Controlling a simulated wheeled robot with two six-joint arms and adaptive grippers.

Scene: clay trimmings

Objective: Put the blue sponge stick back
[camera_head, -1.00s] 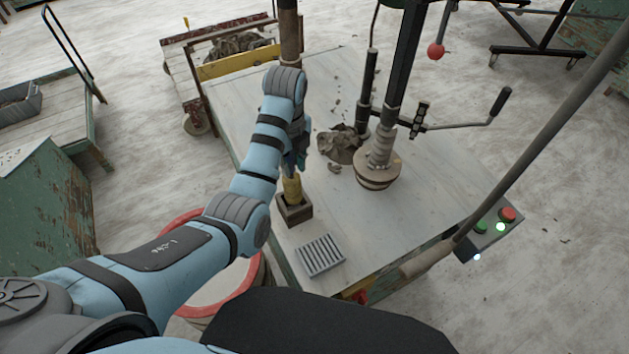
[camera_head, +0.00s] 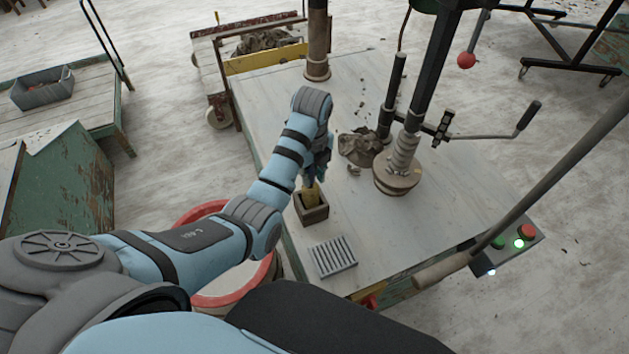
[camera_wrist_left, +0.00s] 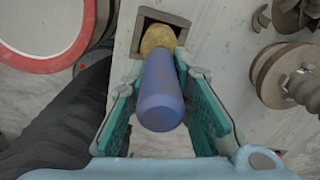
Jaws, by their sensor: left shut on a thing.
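The blue sponge stick has a blue handle (camera_wrist_left: 160,95) and a yellow sponge end (camera_wrist_left: 158,39). My left gripper (camera_head: 317,172) is shut on its handle, with a finger on each side in the left wrist view (camera_wrist_left: 163,90). The stick points sponge down over a small square box (camera_head: 313,214), whose opening also shows in the left wrist view (camera_wrist_left: 138,38). In the head view the yellow sponge (camera_head: 312,193) is at the box opening, and its lower end seems to be inside the rim. The handle is mostly hidden there by the gripper. My right gripper is not in view.
A grey slotted tray (camera_head: 333,257) lies on the table (camera_head: 405,240) in front of the box. A clay heap (camera_head: 358,146) and a machine spindle with a round base (camera_head: 397,176) stand to the right. A red-rimmed bin (camera_head: 262,283) is left of the table.

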